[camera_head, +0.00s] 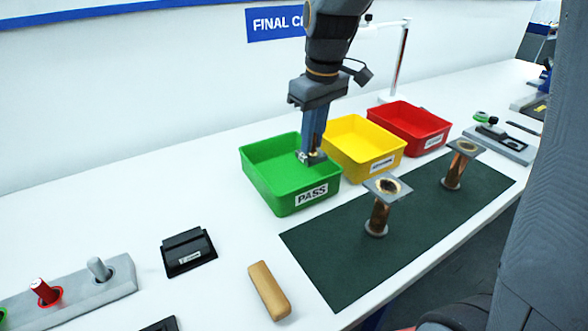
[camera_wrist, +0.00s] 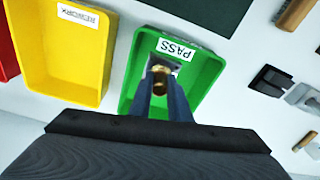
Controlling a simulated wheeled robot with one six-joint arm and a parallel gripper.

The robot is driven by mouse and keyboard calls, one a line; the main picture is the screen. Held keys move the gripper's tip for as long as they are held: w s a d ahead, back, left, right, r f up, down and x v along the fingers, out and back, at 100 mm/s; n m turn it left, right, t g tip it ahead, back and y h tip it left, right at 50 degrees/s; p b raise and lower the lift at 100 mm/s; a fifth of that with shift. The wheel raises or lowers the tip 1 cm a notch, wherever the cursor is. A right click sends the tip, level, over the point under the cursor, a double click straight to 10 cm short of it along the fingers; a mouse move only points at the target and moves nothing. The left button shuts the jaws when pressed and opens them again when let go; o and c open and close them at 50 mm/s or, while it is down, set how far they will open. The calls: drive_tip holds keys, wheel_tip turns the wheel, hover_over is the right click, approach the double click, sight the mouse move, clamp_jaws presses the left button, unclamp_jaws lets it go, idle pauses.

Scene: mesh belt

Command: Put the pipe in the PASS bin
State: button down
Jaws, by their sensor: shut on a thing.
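The green bin labelled PASS (camera_head: 290,205) stands on the white table, left of the yellow bin. My gripper (camera_head: 311,155) points down at the bin's right side, its fingertips at about rim height. In the wrist view my gripper (camera_wrist: 162,92) is shut on a pipe (camera_wrist: 161,73), a copper-coloured piece with a grey plate at its end, over the green bin (camera_wrist: 205,75). In the head view the pipe is mostly hidden by the fingers and the bin wall. I cannot tell whether it touches the bin floor.
Two copper pipes with square flanges, a nearer one (camera_head: 378,216) and a farther one (camera_head: 455,170), stand on the dark green mat (camera_head: 335,262). The yellow bin (camera_head: 372,165) and red bin (camera_head: 425,143) are to the right. A wooden block (camera_head: 268,290) and black holder (camera_head: 188,252) lie in front.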

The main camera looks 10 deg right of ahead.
sight(314, 150)
wheel_tip(314, 150, down, 9)
drive_tip(key=shift+p, duration=0.7)
drive_tip(key=shift+f, duration=0.15)
drive_tip(key=c, duration=1.7)
unclamp_jaws()
drive_tip(key=shift+o, duration=0.2)
drive_tip(key=r, duration=0.4)
drive_tip(key=r+b, duration=0.1)
drive_tip(key=r, duration=0.2)
drive_tip(key=s+r+b, duration=0.1)
drive_tip(key=r, duration=0.3)
drive_tip(key=shift+s+d+r, duration=0.1)
drive_tip(key=shift+d+r, duration=0.25)
drive_tip(key=shift+d, duration=0.05)
drive_tip(key=shift+r, duration=0.25)
drive_tip(key=shift+s, duration=0.1)
